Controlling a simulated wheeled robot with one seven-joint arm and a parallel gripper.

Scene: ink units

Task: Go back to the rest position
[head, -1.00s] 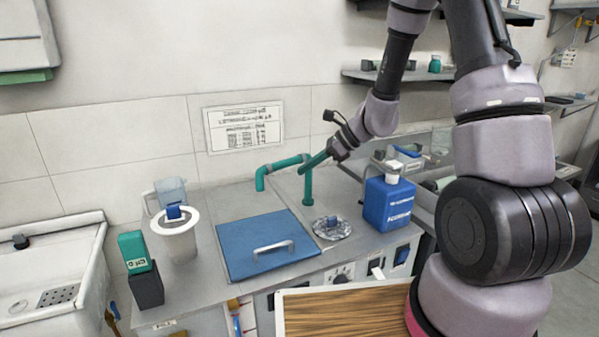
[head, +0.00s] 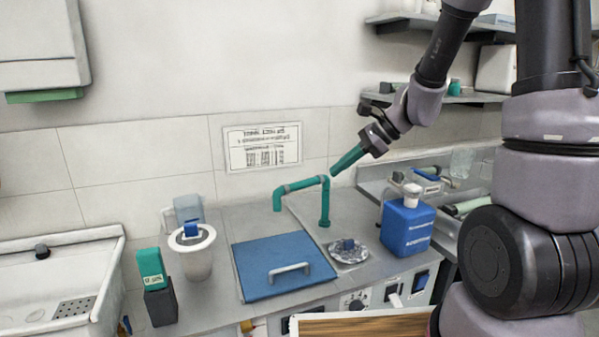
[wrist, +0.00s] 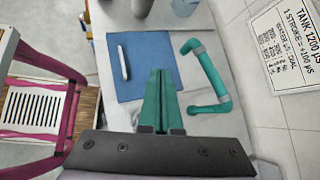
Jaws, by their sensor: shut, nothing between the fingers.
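My gripper (head: 347,160) is raised in the air in the head view, its teal fingers pointing down and left, just right of the top of the teal bent pipe (head: 325,205). The two fingers lie together with nothing between them; they also show in the wrist view (wrist: 160,85). In the wrist view the pipe (wrist: 207,75) lies to the right of the fingers and a blue lid (wrist: 147,68) with a pale handle lies beyond them. In the head view the blue lid (head: 262,258) lies flat on the counter, apart from the gripper.
A blue jug (head: 405,228) with a white cap stands right of the pipe. A clear dish (head: 338,256) with a blue piece sits beside the lid. A white cup (head: 195,262), a dark box (head: 160,306) with a teal top and a sink (head: 30,300) are at left.

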